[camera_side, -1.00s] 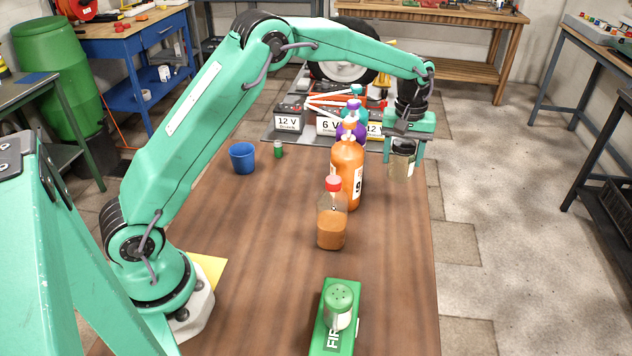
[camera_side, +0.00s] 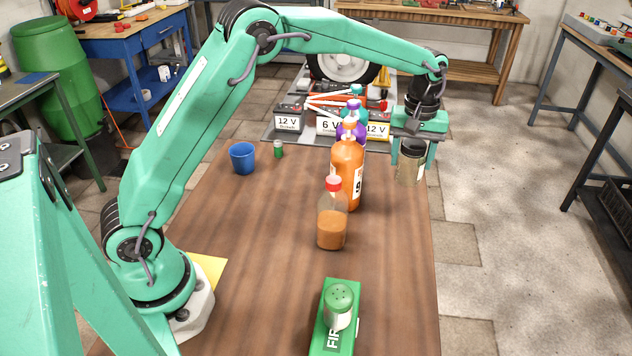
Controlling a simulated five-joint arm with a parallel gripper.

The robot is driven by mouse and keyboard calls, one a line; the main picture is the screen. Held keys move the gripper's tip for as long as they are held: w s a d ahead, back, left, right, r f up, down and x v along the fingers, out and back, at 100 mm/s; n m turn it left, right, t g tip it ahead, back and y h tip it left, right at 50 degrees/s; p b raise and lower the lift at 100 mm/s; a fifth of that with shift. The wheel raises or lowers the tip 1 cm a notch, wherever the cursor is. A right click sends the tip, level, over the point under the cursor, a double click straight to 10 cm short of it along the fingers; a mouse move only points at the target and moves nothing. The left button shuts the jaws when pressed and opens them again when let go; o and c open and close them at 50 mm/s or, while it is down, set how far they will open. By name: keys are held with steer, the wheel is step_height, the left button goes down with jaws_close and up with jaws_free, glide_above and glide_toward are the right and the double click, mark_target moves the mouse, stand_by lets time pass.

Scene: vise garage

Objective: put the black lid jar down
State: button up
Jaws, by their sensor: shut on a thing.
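The black lid jar (camera_side: 409,168) is a short clear jar with a dark lid, at the right edge of the wooden table (camera_side: 270,260), toward its far end. My gripper (camera_side: 411,152) points down with a finger on each side of the jar and is shut on it near the lid. The jar looks upright. I cannot tell whether its base touches the table.
An orange bottle (camera_side: 346,172), a purple bottle (camera_side: 351,130) and a red-capped bottle (camera_side: 332,225) stand left of the jar. A blue cup (camera_side: 243,158) and small green bottle (camera_side: 278,150) stand farther left.

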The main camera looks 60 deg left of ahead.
step_height(320, 180, up, 18)
steer(key=s+a+r+n, duration=0.3)
steer(key=s+a+n, duration=0.2)
steer(key=s+a, duration=0.7)
steer(key=s+a+f+n, duration=0.1)
steer(key=s+a+n, duration=0.15)
steer(key=s, duration=0.45)
steer(key=s+a+f+n, duration=0.2)
steer(key=s+a, duration=0.1)
steer(key=s, duration=0.3)
step_height(320, 180, down, 18)
steer(key=s+a+f, duration=0.2)
steer(key=a+f, duration=0.4)
steer(key=a, duration=0.5)
steer(key=shift+a+f, duration=0.15)
steer(key=shift+f, duration=0.2)
steer(key=shift+f, duration=2)
steer(key=shift+f, duration=0.15)
